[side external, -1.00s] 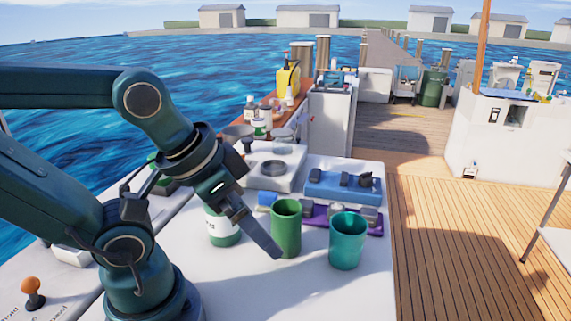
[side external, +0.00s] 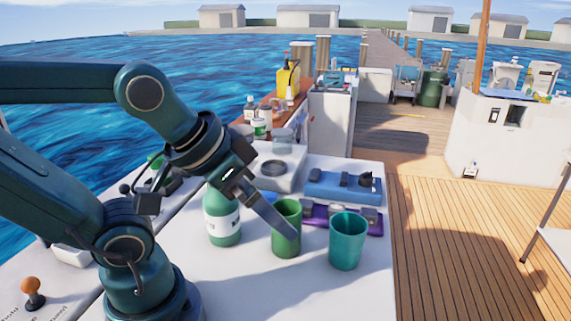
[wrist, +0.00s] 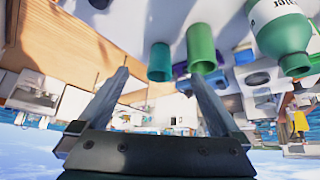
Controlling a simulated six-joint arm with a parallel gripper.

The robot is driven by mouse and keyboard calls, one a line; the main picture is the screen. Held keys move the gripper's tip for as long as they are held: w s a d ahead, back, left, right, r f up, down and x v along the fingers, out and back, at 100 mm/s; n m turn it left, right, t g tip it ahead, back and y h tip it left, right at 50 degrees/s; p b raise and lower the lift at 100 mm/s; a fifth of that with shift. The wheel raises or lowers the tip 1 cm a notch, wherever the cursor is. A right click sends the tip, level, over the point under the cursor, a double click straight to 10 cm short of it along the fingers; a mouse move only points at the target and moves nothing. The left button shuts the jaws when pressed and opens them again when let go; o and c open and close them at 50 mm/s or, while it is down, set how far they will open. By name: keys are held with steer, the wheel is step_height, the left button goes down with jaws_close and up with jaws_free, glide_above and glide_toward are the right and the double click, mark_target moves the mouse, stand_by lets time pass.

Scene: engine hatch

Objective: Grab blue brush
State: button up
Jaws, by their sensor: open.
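I cannot make out a blue brush for certain in either view. A small patch of blue (side external: 269,196) shows behind the green cup, mostly hidden by my gripper in the side view. My gripper (side external: 292,236) is open and empty, tilted downward, its finger crossing in front of the green cup (side external: 286,245). In the wrist view, both fingers of my gripper (wrist: 158,74) are spread wide with nothing between them. The green cup (wrist: 201,45) and the teal cup (wrist: 160,60) appear beyond the fingertips.
The teal cup (side external: 347,242) stands right of the green cup, and a green bottle (side external: 222,218) stands left. Behind are a purple tray (side external: 315,213) and a blue case (side external: 342,186). The white worktop (side external: 290,285) is clear in front.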

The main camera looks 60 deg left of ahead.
steer(key=w+a+r+n+y, duration=0.1)
steer(key=w+a+n, duration=0.1)
steer(key=w+a, duration=0.35)
steer(key=n+g+y, duration=0.2)
steer(key=n, duration=0.3)
glide_toward(267, 194)
steer(key=w+d, duration=0.4)
steer(key=w, duration=0.2)
steer(key=shift+n+g, duration=0.8)
steer(key=s+a+f, duration=0.2)
steer(key=a+f, duration=0.1)
steer(key=s+a+f, duration=0.1)
steer(key=a+f, duration=0.1)
steer(key=shift+a+f, duration=0.35)
steer(key=shift+f, duration=0.05)
steer(key=shift+x, duration=2.25)
